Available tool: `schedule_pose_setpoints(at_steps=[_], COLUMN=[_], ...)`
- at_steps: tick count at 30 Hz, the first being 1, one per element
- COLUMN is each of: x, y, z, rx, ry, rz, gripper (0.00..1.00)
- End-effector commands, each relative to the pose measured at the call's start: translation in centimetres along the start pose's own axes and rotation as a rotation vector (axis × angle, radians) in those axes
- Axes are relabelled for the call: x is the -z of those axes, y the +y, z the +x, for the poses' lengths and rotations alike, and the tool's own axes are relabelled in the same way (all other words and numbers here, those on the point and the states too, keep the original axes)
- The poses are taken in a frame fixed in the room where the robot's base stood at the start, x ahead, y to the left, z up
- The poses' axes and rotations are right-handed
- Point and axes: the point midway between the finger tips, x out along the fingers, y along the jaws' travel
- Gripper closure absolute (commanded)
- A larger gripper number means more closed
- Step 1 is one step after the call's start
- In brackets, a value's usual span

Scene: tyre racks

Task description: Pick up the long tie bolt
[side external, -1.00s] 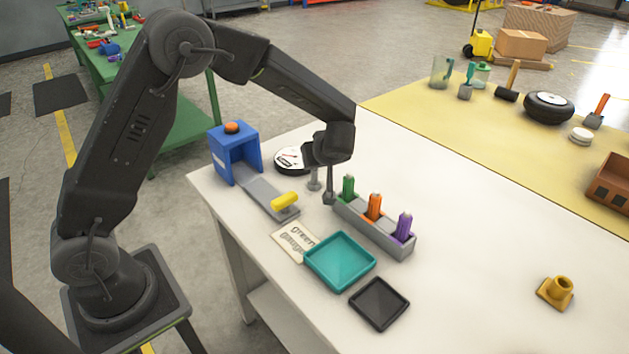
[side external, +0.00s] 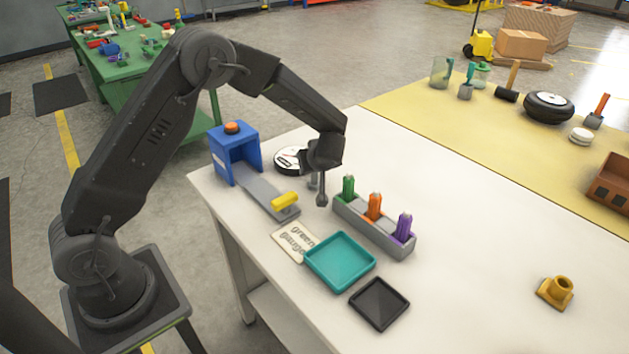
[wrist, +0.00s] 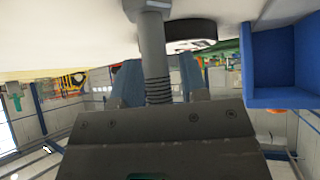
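The long tie bolt (side external: 322,190) is a grey metal bolt below my gripper (side external: 323,172) in the side view. It hangs head down, roughly upright, close to the table top; I cannot tell if it touches. In the wrist view the bolt (wrist: 153,50) stands between my two fingers, its thread near the palm and its wide head cut off at the top edge. The fingers close on both sides of the shank.
A grey rack (side external: 375,232) with green, orange and purple pegs stands close on the right. A blue box (side external: 234,155) with a grey slide and yellow handle is left. A round black-and-white disc (side external: 291,160) lies behind. A teal tray (side external: 340,262) and black tray (side external: 379,303) lie in front.

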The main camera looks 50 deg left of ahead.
Motion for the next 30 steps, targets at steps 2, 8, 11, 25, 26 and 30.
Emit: schedule_pose_setpoints(at_steps=[2,8,11,25,26,30], x=[0.0,0.0,0.0,0.3,0.4,1.5], y=[0.0,0.0,0.0,0.1,0.1,0.1], z=[0.0,0.0,0.0,-0.3,-0.4,-1.4], rx=[0.000,0.000,0.000,-0.002,-0.002,-0.003], ry=[0.000,0.000,0.000,0.001,0.001,0.002], rz=[0.000,0.000,0.000,-0.001,-0.001,-0.003], gripper=[0.68,0.87,0.97,1.00,1.00,1.00])
